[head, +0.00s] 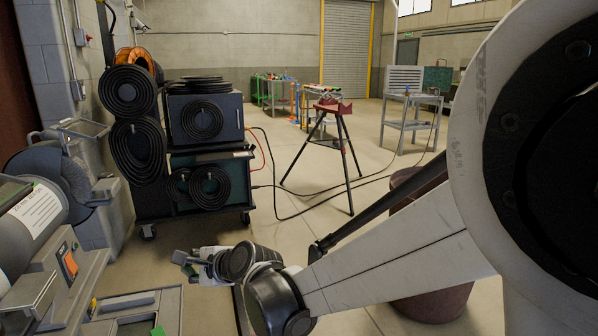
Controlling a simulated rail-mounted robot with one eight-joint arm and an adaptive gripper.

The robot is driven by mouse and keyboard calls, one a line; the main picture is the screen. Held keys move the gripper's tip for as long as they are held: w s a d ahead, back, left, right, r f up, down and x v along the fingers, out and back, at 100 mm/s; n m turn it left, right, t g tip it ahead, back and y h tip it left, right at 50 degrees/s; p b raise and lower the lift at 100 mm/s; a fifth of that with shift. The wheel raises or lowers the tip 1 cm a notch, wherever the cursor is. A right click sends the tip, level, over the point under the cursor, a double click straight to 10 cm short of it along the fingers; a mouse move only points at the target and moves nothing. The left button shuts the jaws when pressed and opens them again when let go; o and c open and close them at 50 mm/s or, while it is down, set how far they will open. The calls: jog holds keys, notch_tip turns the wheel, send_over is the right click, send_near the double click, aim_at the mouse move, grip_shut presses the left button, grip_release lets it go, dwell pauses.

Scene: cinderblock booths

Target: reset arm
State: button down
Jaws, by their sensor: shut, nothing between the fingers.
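My arm (400,260) reaches from the large round joint at the right down to the lower middle of the head view. Its wrist links bend toward the left. My gripper (186,263) is at the far end, small in the picture, above the floor in front of the dark welding cart. It is shut, and no object shows in it. Its fingertips are small and partly hidden by the wrist.
A bench grinder (40,210) and a tray (150,305) are close by at the lower left. The welding cart (205,160) with coiled cables stands behind my gripper. A red-topped tripod stand (335,107) and cables are on the floor beyond. A brown drum (435,302) is partly behind my arm.

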jog(key=s+d+r+n+h, duration=0.2)
jog(key=d, duration=0.7)
jog(key=s+d+r+n+t+h, duration=0.1)
jog(key=s+d+n, duration=0.15)
jog(key=d, duration=0.55)
jog(key=s+d+r+n+h, duration=0.2)
jog(key=d, duration=0.7)
jog(key=s+d+f+n+g+h, duration=0.1)
jog(key=s+d+f+n+h, duration=0.15)
jog(key=s+d, duration=0.65)
jog(key=s+d+f+n+h, duration=0.1)
jog(key=s+d+n+h, duration=0.25)
jog(key=s+d, duration=0.55)
notch_tip(320, 180, up, 16)
jog(key=w+d+p, duration=0.1)
jog(key=w+p, duration=0.1)
jog(key=p, duration=1.3)
jog(key=shift+w+d+f, duration=0.2)
jog(key=shift+w+f, duration=0.05)
